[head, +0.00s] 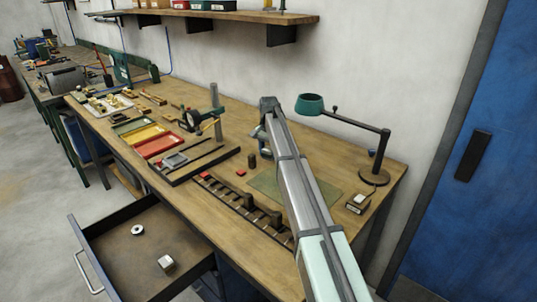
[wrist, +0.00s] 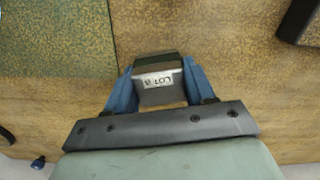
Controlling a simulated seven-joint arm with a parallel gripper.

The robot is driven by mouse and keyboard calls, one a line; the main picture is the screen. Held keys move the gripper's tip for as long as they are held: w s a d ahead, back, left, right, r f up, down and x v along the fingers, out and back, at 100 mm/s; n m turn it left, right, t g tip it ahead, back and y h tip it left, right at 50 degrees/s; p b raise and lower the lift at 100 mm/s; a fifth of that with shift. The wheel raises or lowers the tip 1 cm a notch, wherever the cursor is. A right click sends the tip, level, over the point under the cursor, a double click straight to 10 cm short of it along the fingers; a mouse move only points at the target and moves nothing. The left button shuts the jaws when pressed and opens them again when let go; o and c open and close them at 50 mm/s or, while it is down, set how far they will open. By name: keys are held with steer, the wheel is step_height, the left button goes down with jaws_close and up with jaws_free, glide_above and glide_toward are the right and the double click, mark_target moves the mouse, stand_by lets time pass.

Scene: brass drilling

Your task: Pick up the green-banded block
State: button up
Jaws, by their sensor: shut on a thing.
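In the wrist view, my gripper (wrist: 158,82) has its two blue fingers on opposite sides of a grey block (wrist: 160,95). The block has a dark green band (wrist: 157,60) along its far side and a white label that seems to read "LOT 8", upside down. The gripper is shut on this block. Wooden tabletop surrounds it in the view; whether the block touches the table is not clear.
A green mat (head: 262,184) lies on the bench (head: 185,95), partly behind my arm. A slotted dark rack (head: 228,195) runs along the front edge. A lamp (head: 373,175) and a small pale-topped block (head: 357,203) stand right. An open drawer (head: 120,240) juts out below.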

jaws_close()
steer(key=shift+r, duration=0.1)
